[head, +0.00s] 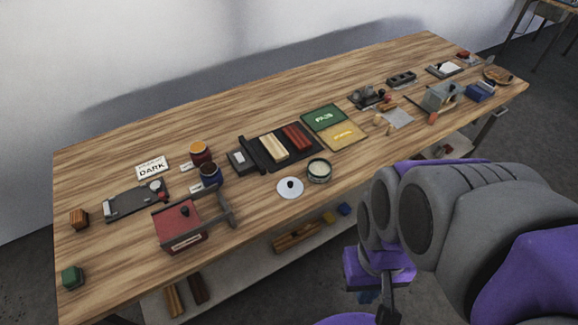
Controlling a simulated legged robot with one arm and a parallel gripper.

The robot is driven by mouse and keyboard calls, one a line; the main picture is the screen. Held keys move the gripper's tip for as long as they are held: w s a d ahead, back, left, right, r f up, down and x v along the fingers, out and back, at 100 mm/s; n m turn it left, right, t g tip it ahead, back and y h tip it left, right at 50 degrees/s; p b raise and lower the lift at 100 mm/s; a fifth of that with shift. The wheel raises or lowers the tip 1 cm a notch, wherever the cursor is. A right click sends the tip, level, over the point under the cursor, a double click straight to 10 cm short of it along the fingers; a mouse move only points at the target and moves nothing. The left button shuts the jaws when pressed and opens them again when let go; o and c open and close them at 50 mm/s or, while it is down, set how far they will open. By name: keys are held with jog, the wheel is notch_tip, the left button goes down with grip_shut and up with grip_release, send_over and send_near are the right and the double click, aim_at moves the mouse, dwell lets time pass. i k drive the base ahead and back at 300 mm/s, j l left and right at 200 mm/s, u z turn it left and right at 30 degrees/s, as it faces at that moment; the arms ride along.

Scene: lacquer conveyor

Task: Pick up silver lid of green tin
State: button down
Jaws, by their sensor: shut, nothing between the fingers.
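A round silver lid (286,190) with a dark knob lies flat on the wooden table, near its front edge. Just right of it stands a round, open tin (319,176) with a dark greenish side and pale contents. The lid and tin are close together. My arm fills the right side of the head view. Its end, my gripper (388,304), hangs low in front of the table, right of and apart from the lid. It is small and partly hidden, and holds nothing that I can see.
A red box (180,226) with a lever stands left of the lid. Two small jars (210,176) and a black tray (262,157) with wood and red blocks lie behind. Green and yellow mats (324,116) lie farther right. A lower shelf (255,266) holds blocks. Bare table surrounds the lid's left side.

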aim_at(288, 187)
jog(key=i+z, duration=0.2)
jog(key=z, duration=0.15)
jog(key=i+j+z, duration=0.15)
jog(key=z, duration=0.2)
